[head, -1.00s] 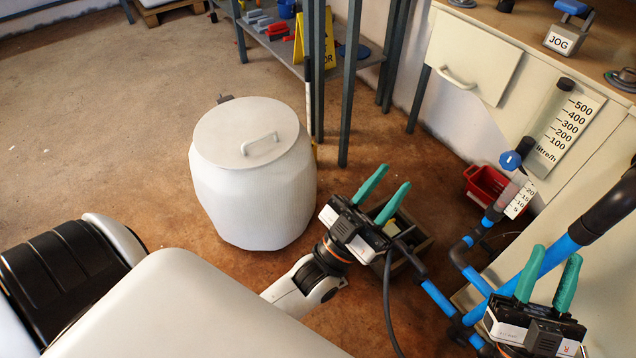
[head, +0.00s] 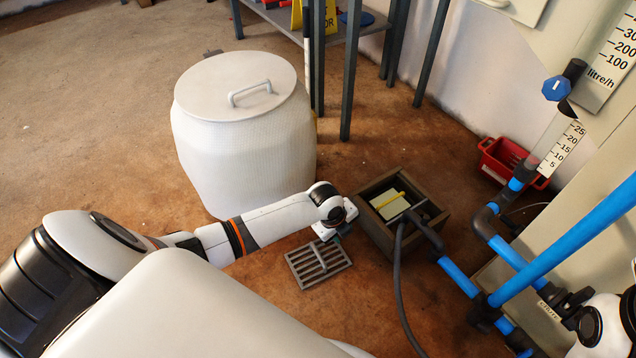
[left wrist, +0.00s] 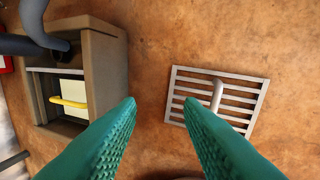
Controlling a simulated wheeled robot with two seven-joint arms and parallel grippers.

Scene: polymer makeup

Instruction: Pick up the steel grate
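The steel grate (head: 318,264) lies flat on the brown floor, just in front of a dark square sump box. It is a slatted grey frame with a raised bar handle, and it shows in full in the left wrist view (left wrist: 217,94). My left gripper (head: 336,235) points down over the floor by the grate's far edge. In the left wrist view its two green fingers (left wrist: 160,102) are spread with bare floor between them.
The open sump box (head: 402,214) holds a yellow bar over a pale block, with a dark hose and pipe entering. A large white lidded drum (head: 243,150) stands behind my left arm. Blue pipes (head: 570,240) and a red bin (head: 512,162) are on the right.

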